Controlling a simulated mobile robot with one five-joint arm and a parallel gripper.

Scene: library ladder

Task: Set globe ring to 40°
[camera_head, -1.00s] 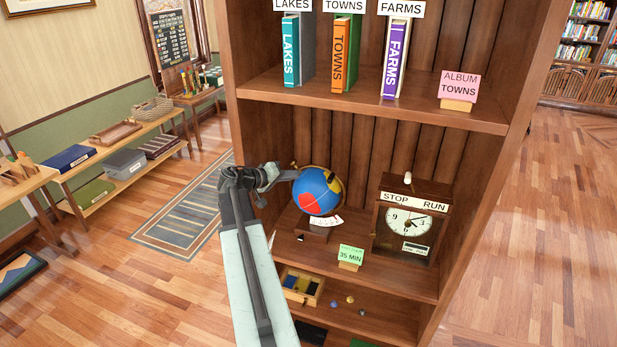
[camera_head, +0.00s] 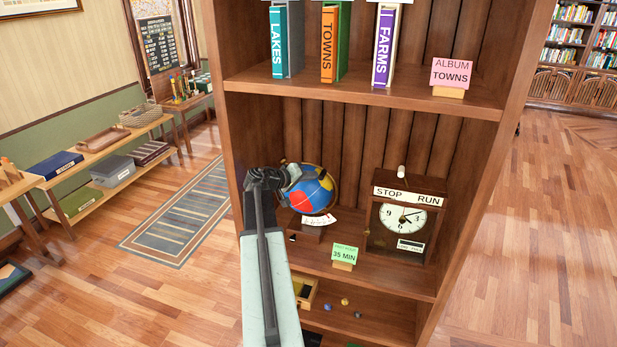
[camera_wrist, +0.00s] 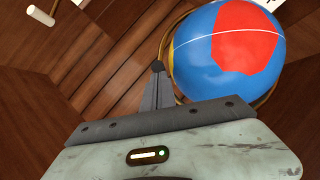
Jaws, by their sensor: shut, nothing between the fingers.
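A white scale plate (camera_head: 319,220) sits below the ball. A thin brass ring (camera_wrist: 172,35) runs around the ball in the wrist view. My gripper (camera_head: 289,172) is at the left side of the globe, close to the ball. In the wrist view my gripper (camera_wrist: 158,70) is shut and empty, its tip beside the ball's left edge near the ring. I cannot tell whether it touches the ring. The scale reading is too small to tell.
A clock box (camera_head: 404,218) with a STOP/RUN plate stands right of the globe. A green 35 MIN card (camera_head: 344,254) stands at the shelf's front. Books (camera_head: 329,45) stand on the shelf above. A small open drawer (camera_head: 304,291) is below.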

